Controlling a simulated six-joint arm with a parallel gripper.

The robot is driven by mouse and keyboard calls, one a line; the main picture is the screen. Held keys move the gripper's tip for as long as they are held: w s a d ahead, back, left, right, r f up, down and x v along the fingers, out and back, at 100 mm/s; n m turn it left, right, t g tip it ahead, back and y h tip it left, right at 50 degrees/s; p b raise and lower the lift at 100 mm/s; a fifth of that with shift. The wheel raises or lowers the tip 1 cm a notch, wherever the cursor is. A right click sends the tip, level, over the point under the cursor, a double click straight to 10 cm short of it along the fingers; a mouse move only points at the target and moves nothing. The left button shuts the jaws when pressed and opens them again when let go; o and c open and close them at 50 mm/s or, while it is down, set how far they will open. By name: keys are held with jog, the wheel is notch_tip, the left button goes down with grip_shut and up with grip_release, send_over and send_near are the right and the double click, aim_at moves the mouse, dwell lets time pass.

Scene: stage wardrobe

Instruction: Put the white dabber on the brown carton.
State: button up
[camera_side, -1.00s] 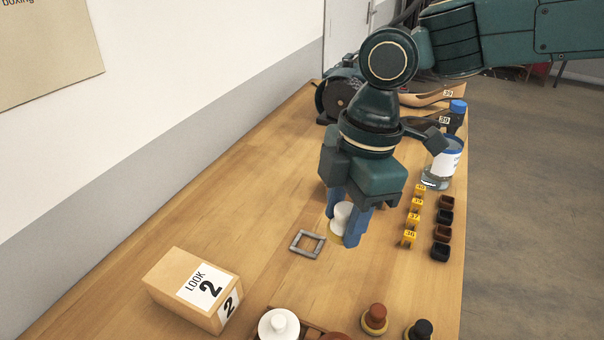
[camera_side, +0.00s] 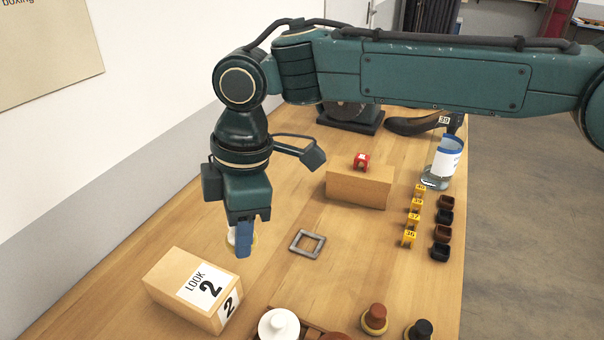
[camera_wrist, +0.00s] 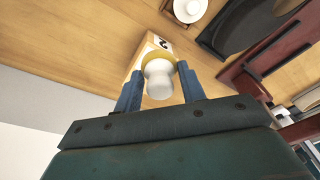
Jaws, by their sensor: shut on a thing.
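The white dabber (camera_side: 231,238), with a rounded white handle and a yellowish rim, is held between the blue fingers of my gripper (camera_side: 242,246). It also shows in the wrist view (camera_wrist: 158,84), between both fingertips. My gripper is shut on it and points down, above the table and a little behind the tan-brown carton (camera_side: 180,278) marked LOOK 2. Part of this carton shows beyond the dabber in the wrist view (camera_wrist: 150,46). The dabber appears apart from the carton. One finger mostly hides it in the side view.
Another plain brown box (camera_side: 358,190) stands farther back with a red item (camera_side: 361,161) on it. A grey square frame (camera_side: 307,244) lies on the table. A white knobbed piece (camera_side: 278,325) and other dabbers stand in front. Yellow number tags and small dark cups line the right.

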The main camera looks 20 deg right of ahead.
send_over(215, 293)
jog(key=shift+d+f, duration=0.25)
jog(key=shift+f, duration=1)
jog(key=shift+f, duration=4)
jog(key=shift+f, duration=0.1)
jog(key=o, duration=0.9)
jog(key=shift+o, duration=0.3)
notch_tip(215, 293, up, 12)
jog(key=d, duration=0.1)
jog(key=shift+d, duration=0.4)
